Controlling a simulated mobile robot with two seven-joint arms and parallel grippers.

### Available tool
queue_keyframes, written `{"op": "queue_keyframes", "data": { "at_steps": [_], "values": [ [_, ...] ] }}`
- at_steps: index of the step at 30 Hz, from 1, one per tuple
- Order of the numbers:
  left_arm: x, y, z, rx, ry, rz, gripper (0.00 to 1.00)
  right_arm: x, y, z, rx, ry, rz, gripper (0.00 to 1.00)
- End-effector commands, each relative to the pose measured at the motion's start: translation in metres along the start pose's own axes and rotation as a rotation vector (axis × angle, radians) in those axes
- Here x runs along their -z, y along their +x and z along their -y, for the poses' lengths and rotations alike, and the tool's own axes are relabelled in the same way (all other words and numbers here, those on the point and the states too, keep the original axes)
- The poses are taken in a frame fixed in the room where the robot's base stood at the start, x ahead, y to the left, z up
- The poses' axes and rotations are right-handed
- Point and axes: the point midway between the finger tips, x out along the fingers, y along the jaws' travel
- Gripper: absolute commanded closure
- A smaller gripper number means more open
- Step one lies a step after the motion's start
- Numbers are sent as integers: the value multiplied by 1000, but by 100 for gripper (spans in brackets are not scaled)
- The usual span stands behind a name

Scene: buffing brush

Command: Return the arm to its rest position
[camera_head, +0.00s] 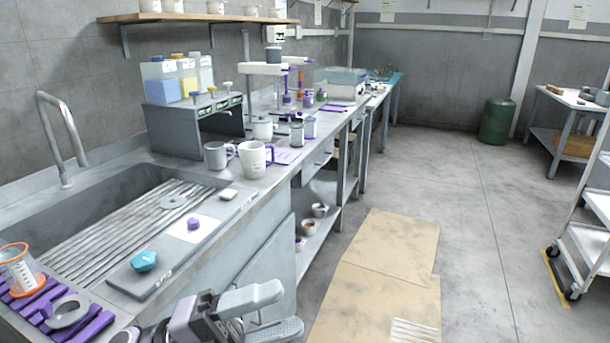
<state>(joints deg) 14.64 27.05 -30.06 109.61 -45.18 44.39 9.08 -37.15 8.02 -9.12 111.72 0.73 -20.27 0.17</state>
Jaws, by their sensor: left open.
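My left gripper (284,309) is at the bottom of the head view, in front of the counter's front edge. Its two grey fingers point right and are spread apart, with nothing seen between them. My left arm is mostly cut off by the bottom edge. My right gripper is out of view. No buffing brush can be made out clearly.
The steel counter (242,207) and its sink (97,192) run along the left. A teal object (144,261) and purple cap (193,224) lie near the edge; mugs (253,159) stand farther back. Open floor (470,240) lies right, with a wheeled cart (585,245) beyond.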

Motion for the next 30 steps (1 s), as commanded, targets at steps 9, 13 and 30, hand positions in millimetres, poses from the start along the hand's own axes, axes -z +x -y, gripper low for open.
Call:
{"op": "queue_keyframes", "data": {
  "at_steps": [9, 13, 30],
  "values": [
    [-62, -92, -54, 350, -512, 701, 46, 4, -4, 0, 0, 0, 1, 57],
    [-62, -151, -108, 417, -744, 1004, 46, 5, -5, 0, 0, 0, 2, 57],
    [39, -274, -250, 423, -1309, 1655, 46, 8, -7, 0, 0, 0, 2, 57]
  ]
}}
